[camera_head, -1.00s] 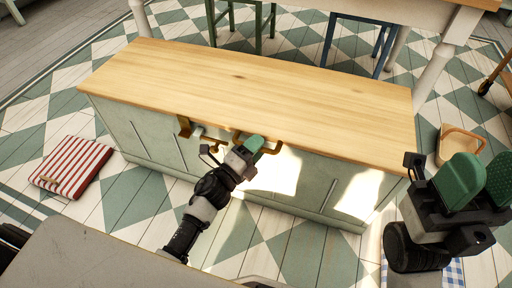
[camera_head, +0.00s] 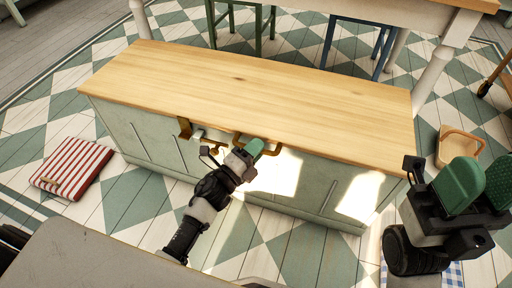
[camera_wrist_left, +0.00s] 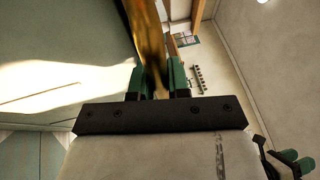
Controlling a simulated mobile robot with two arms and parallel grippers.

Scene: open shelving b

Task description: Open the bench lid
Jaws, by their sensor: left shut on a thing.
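The bench has a flat wooden lid (camera_head: 250,90) lying level on a pale green body (camera_head: 140,130). A brass handle (camera_head: 238,137) sits at the lid's front edge, near the middle. My left gripper (camera_head: 257,147) is at this handle, in front of the bench. In the left wrist view the brass handle (camera_wrist_left: 148,45) runs between the green fingers of my left gripper (camera_wrist_left: 157,80), which are shut on it. My right gripper (camera_head: 481,175) is at the right, its green fingers apart and empty, off the bench's right end.
A brass bracket (camera_head: 185,127) is on the bench front, left of the handle. A red-striped cushion (camera_head: 71,167) lies on the floor at left. A wooden basket (camera_head: 461,145) is at right. A table (camera_head: 395,12) and stools (camera_head: 357,45) stand behind the bench.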

